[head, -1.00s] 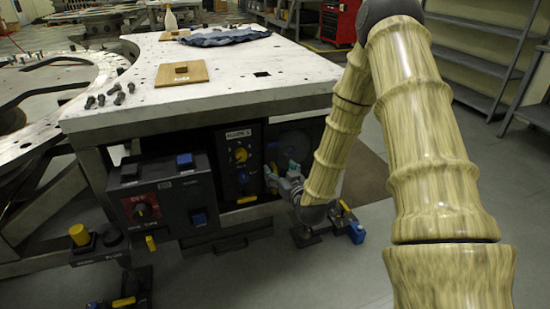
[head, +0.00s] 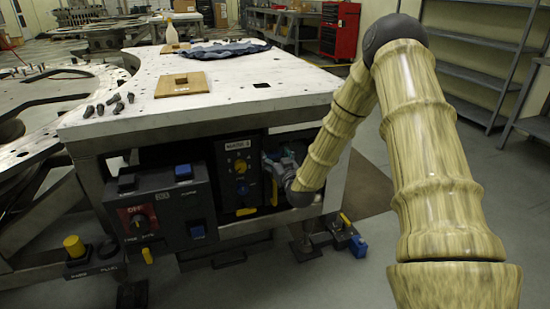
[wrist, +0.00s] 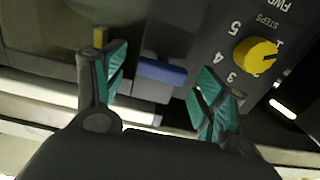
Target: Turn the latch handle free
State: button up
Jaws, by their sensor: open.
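My gripper (wrist: 158,95) is open, with a teal-padded finger on each side of the wrist view. It also shows small in the head view (head: 272,165), in front of the right part of the under-table panel. A blue bar on a dark mount (wrist: 161,72) lies beyond the gap between the fingers, with no grip on it. A yellow piece (wrist: 100,38) shows just behind the left finger. A yellow knob (wrist: 255,55) with numbers and "STEPS" is above the right finger; it also shows in the head view (head: 240,166). I cannot tell which part is the latch handle.
A grey control box (head: 165,205) with a red OFF dial stands left of the panel. The white plate (head: 215,95) overhangs the panel, bearing bolts, a wooden block and a cloth. Blue and yellow fittings (head: 345,235) are low at the right.

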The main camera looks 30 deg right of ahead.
jog(key=shift+w+d, duration=0.1)
jog(key=shift+w, duration=0.35)
jog(key=c, duration=1)
